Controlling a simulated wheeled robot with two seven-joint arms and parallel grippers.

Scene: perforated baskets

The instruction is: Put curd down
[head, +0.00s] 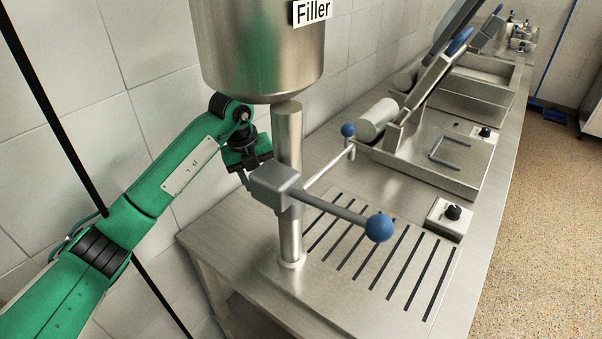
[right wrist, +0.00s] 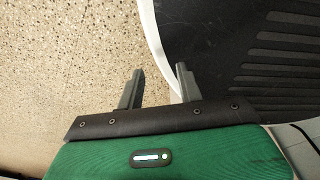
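No curd shows in either view. My left gripper (head: 247,170) is in the head view, behind and to the left of the filler's upright post. Its fingers are small and dark and partly hidden by the grey clamp block (head: 274,186), so I cannot tell whether it is open or holds anything. My right gripper (right wrist: 159,70) shows in the right wrist view with its two grey fingers apart. Nothing is between them, and it points down over the speckled floor.
The steel filler (head: 262,50) hangs above a slotted drain plate (head: 385,262), which is empty. A blue-knobbed lever (head: 378,228) sticks out over it. More machines line the counter beyond. Tiled wall is at left, open floor (head: 545,220) at right.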

